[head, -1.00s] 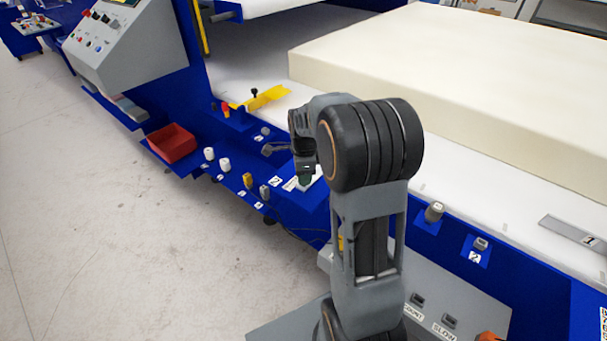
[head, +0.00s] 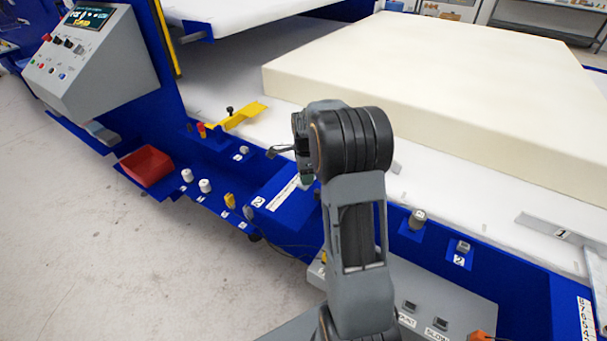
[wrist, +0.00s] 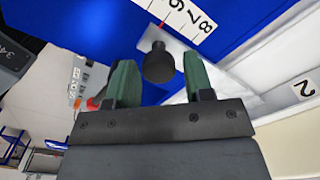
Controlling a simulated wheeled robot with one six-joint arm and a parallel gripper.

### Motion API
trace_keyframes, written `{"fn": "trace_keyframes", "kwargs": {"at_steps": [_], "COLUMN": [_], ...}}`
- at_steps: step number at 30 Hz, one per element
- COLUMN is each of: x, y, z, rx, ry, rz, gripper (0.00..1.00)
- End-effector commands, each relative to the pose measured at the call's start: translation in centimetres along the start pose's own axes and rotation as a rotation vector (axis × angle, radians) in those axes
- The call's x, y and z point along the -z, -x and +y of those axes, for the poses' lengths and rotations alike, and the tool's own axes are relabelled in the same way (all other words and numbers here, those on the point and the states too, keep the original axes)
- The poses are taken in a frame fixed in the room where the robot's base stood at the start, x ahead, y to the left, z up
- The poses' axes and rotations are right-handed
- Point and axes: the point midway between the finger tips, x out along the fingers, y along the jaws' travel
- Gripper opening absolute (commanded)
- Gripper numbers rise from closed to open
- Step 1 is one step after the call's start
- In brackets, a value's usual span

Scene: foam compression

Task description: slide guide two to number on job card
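In the wrist view my gripper (wrist: 160,82) is open, its two green fingers on either side of a black round knob (wrist: 158,62), with small gaps visible. A white number strip (wrist: 181,14) with 6, 7 and 8 and a red mark lies just beyond the knob. A grey-white plate labelled 2 (wrist: 303,89), apparently guide two, is at right. I cannot make out a job card.
A large cream foam block (head: 430,85) lies on the white bed. Guide one (head: 560,232) is at right. A red tray (head: 147,165), small knobs (head: 205,186) and a yellow lever (head: 240,116) line the blue front edge. A control console (head: 88,55) stands at left.

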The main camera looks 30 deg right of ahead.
Motion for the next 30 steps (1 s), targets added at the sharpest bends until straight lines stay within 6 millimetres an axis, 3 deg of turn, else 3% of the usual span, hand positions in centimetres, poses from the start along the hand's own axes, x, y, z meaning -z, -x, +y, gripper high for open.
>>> {"fn": "trace_keyframes", "kwargs": {"at_steps": [3, 14, 30], "x": [-0.1, -0.1, -0.1], "y": [0.0, 1.0, 11.1], "z": [0.0, 0.0, 0.1], "rx": [-0.001, 0.001, 0.001], "ry": [0.001, 0.002, 0.001], "rz": [0.0, 0.0, 0.0], "gripper": [0.58, 0.58, 0.58]}}
